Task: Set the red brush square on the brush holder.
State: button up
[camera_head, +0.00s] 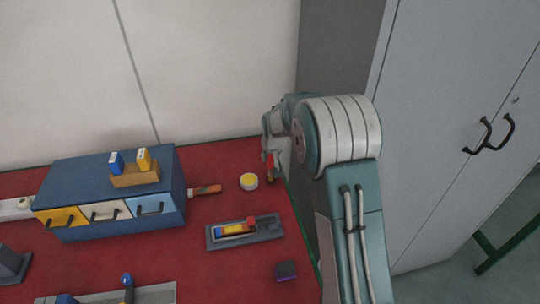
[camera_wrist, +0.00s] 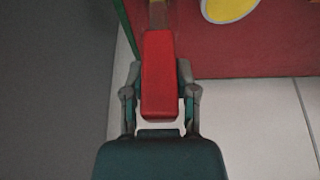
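The red brush shows in the wrist view (camera_wrist: 160,80) as a red block between the two fingers of my gripper (camera_wrist: 160,100). The fingers press on both its sides, and a brownish part extends beyond it. In the head view, my gripper (camera_head: 271,156) is at the table's back right edge, partly hidden by my arm, with a bit of red below it. A small wooden stand (camera_head: 135,179), which looks like the brush holder, sits on the blue drawer box (camera_head: 75,180). It holds a blue and a yellow piece upright. My gripper is well to its right, apart from it.
A yellow-topped round tin (camera_head: 249,181) stands near my gripper. An orange-handled tool (camera_head: 205,190) lies beside the drawer box. A grey tray (camera_head: 271,236) with a colored tool and a dark block (camera_head: 286,270) are nearer. A grey cabinet (camera_head: 460,120) stands at right.

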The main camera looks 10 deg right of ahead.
jog(key=o, duration=0.3)
jog(key=v, duration=1.2)
jog(key=s+r, duration=0.6)
jog(key=s, duration=0.1)
jog(key=shift+t, duration=0.6)
jog(key=s+r, duration=0.1)
jog(key=s, duration=1.7)
jog(key=s+r, duration=0.1)
jog(key=s, duration=0.8)
jog(key=shift+s+r, duration=0.15)
jog(key=shift+r, duration=0.25)
